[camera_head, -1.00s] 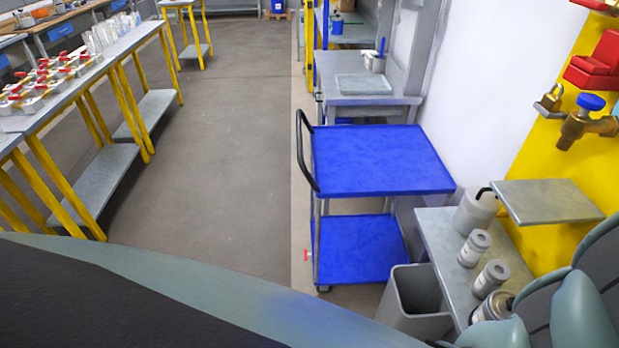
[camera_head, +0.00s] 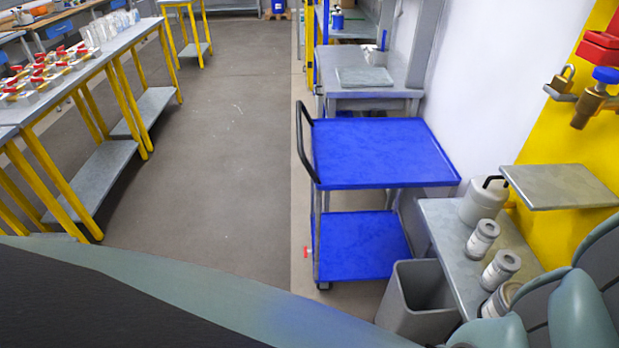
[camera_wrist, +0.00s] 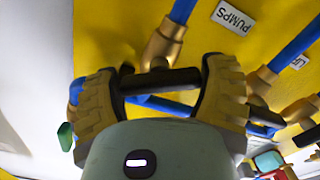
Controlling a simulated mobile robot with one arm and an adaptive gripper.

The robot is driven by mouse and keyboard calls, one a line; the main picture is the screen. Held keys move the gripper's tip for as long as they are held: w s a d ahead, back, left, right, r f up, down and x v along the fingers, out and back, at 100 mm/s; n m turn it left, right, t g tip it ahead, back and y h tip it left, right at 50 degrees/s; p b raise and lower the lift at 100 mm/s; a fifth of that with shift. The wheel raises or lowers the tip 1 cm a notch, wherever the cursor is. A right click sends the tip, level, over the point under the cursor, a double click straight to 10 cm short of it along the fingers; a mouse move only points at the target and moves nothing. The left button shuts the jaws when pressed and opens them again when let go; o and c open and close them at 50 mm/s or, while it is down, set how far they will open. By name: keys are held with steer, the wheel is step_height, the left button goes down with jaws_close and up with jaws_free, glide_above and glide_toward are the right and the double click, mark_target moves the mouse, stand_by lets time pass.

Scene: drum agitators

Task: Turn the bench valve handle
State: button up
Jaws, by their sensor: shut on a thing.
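In the wrist view a dark bar-shaped valve handle (camera_wrist: 160,81) lies across the space between the two finger pads of my gripper (camera_wrist: 165,80). The pads are tan and ribbed, one at each end of the bar, and the gripper is shut on it. The handle sits just in front of a brass valve body (camera_wrist: 160,48) on a blue pipe (camera_wrist: 182,10). My gripper's rounded housing hides what lies below. The gripper and this handle do not show clearly in the head view.
A yellow panel (camera_wrist: 120,25) with a PUMPS label (camera_wrist: 233,17) and more brass fittings surrounds the handle. In the head view a blue cart (camera_head: 380,155), a grey bin (camera_head: 415,305) and a shelf with cans (camera_head: 480,238) stand close by. The floor (camera_head: 225,170) left of the cart is clear.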

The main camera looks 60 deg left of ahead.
steer(key=n+b, duration=0.3)
steer(key=n, duration=0.3)
steer(key=shift+f, duration=0.1)
steer(key=n+b, duration=0.1)
steer(key=n, duration=0.4)
steer(key=shift+b, duration=0.35)
steer(key=shift+n, duration=0.4)
steer(key=o, duration=1.1)
steer(key=shift+c, duration=0.2)
steer(key=shift+s, duration=0.15)
steer(key=v, duration=1.1)
steer(key=shift+s+a, duration=0.15)
steer(key=shift+s, duration=0.2)
